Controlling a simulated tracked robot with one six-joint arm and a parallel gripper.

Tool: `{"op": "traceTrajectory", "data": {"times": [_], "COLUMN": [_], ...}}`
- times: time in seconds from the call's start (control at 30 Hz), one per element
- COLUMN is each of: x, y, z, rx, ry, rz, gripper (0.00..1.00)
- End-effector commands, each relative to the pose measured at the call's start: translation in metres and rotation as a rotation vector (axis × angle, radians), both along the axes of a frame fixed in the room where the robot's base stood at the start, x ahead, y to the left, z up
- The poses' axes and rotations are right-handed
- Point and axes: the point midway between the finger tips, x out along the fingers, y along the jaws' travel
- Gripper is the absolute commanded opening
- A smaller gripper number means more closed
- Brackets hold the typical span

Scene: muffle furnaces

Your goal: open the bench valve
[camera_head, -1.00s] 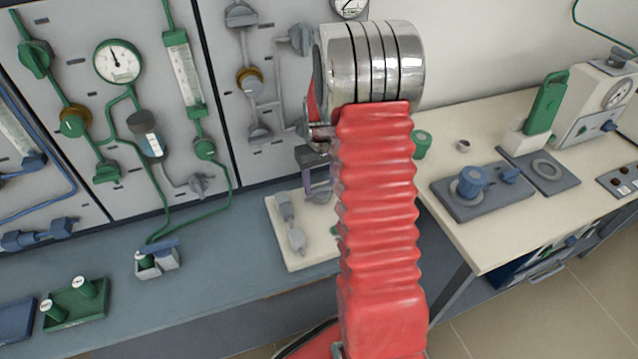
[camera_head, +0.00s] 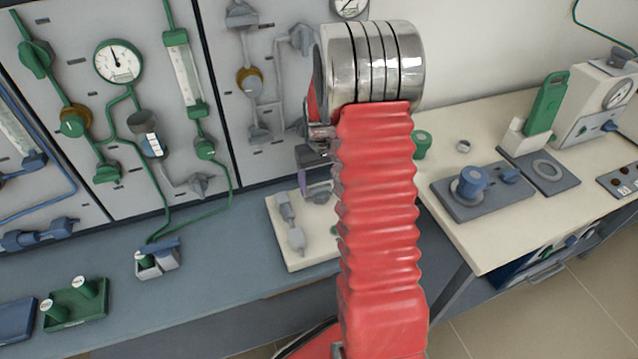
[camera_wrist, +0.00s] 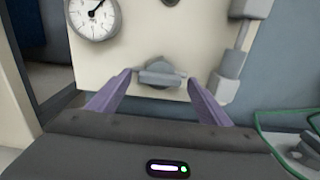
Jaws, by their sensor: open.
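The bench valve, a grey bar-shaped handle (camera_wrist: 160,73) on a round base, sits on a cream board (camera_wrist: 112,60) in the wrist view. My gripper (camera_wrist: 160,77) has two purple fingers spread apart, one on each side of the handle. I see a gap on both sides, and nothing is held. In the head view my gripper (camera_head: 315,183) is above the cream board (camera_head: 303,258) on the blue-grey bench. My red arm hides the valve and part of the board there.
A gauge (camera_wrist: 94,17) and grey pipe fittings (camera_wrist: 232,75) flank the valve on the board. In the head view, the panel with green piping (camera_head: 125,150) rises behind the bench. A green tray (camera_head: 76,305) stands left. A cream table (camera_head: 480,245) with instruments is at right.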

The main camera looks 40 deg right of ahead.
Motion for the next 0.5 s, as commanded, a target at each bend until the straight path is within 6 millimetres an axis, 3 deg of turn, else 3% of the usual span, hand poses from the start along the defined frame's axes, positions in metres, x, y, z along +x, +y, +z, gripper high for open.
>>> {"op": "traceTrajectory", "data": {"times": [0.27, 0.5], "x": [0.000, 0.001], "y": [0.000, -0.001], "z": [0.009, 0.044], "rx": [0.000, -0.002], "ry": [-0.001, -0.004], "rz": [0.000, 0.000], "gripper": [0.72, 0.72]}}
